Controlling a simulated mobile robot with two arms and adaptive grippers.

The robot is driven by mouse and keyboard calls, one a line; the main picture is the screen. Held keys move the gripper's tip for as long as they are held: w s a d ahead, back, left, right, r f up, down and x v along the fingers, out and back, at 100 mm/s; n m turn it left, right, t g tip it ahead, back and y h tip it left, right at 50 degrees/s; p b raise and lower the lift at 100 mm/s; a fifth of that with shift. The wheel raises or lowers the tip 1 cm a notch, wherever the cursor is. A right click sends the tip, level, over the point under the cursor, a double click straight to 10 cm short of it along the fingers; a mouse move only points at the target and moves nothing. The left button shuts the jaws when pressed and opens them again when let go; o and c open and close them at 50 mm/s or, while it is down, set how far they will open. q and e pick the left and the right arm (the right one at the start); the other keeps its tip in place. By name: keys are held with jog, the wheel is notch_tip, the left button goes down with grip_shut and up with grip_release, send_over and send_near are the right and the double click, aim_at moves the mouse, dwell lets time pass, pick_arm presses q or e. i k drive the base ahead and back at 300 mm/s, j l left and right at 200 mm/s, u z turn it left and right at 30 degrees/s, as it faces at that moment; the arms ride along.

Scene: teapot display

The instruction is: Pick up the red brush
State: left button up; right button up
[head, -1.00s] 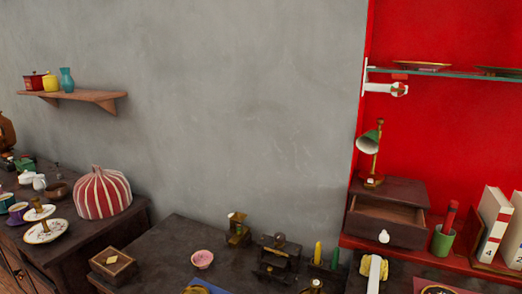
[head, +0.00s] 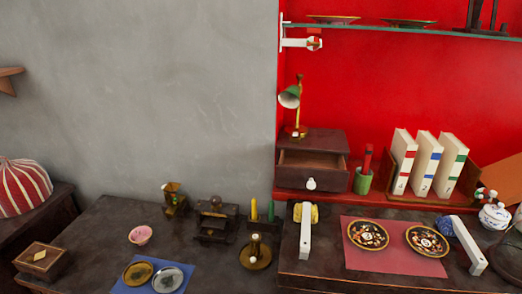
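A red stick-like thing (head: 368,156), which looks like the red brush, stands upright in a small green cup (head: 362,182). The cup stands on the red ledge, between the small dark drawer chest and the row of books. Its lower end is hidden inside the cup. Neither of my grippers can be made out in the head view.
A dark chest (head: 312,150) with an open drawer stands left of the cup, a green lamp (head: 290,97) on it. White books (head: 424,163) stand to the right. Below lie two decorated plates (head: 367,234) on a red mat (head: 395,262). White bars (head: 306,232) stand nearby.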

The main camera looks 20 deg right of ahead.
aim_at(368, 152)
jog(key=z, duration=1.25)
